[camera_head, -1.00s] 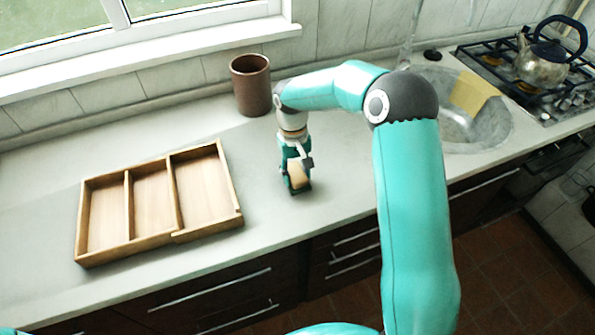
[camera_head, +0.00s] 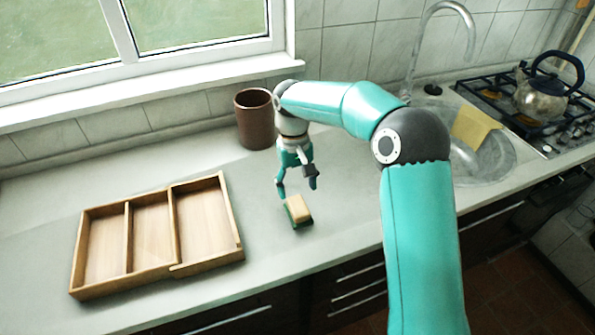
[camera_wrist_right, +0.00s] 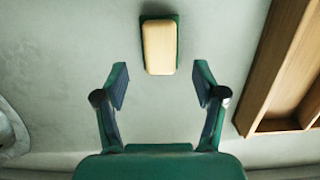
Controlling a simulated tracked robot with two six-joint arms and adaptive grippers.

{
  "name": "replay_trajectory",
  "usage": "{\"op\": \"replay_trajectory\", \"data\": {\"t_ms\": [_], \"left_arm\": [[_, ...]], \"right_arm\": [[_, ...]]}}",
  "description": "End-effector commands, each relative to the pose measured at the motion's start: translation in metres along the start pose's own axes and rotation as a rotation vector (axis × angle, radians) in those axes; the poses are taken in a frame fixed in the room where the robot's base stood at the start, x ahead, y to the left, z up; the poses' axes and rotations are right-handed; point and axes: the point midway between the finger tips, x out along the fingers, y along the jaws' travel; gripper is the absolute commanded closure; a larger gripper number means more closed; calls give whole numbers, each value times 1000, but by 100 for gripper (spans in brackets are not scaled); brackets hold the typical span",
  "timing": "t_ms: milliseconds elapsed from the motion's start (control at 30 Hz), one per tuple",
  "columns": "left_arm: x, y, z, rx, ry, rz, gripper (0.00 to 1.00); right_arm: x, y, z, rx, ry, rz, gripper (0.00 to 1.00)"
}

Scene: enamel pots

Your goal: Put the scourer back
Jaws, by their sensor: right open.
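The scourer (camera_head: 298,211), a yellow sponge block with a dark green pad underneath, lies on the grey counter to the right of the wooden tray. It also shows in the right wrist view (camera_wrist_right: 159,47), just beyond the fingertips. My right gripper (camera_head: 297,191) is open and empty above the counter, behind the scourer in the head view. In the right wrist view its two fingers (camera_wrist_right: 161,75) are spread wide, with nothing between them. My left gripper is not in view.
A wooden tray (camera_head: 128,235) with three empty compartments stands on the left. A brown cup (camera_head: 255,120) stands by the wall. A sink (camera_head: 487,165) with a yellow cloth (camera_head: 474,128) on it and a stove with a kettle (camera_head: 545,95) are at right. The counter around the scourer is clear.

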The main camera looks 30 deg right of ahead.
Motion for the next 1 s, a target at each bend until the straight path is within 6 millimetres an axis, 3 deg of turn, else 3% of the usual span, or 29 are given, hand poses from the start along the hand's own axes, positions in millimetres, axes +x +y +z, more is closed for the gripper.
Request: {"op": "replay_trajectory", "data": {"t_ms": [100, 333, 1000], "left_arm": [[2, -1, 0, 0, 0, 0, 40], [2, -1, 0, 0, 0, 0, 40], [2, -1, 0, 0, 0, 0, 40]], "right_arm": [[-24, -1, -1, 1, 4, -1, 30], [-48, 0, 0, 0, 1, 0, 30], [-50, 0, 0, 0, 0, 0, 30]]}}
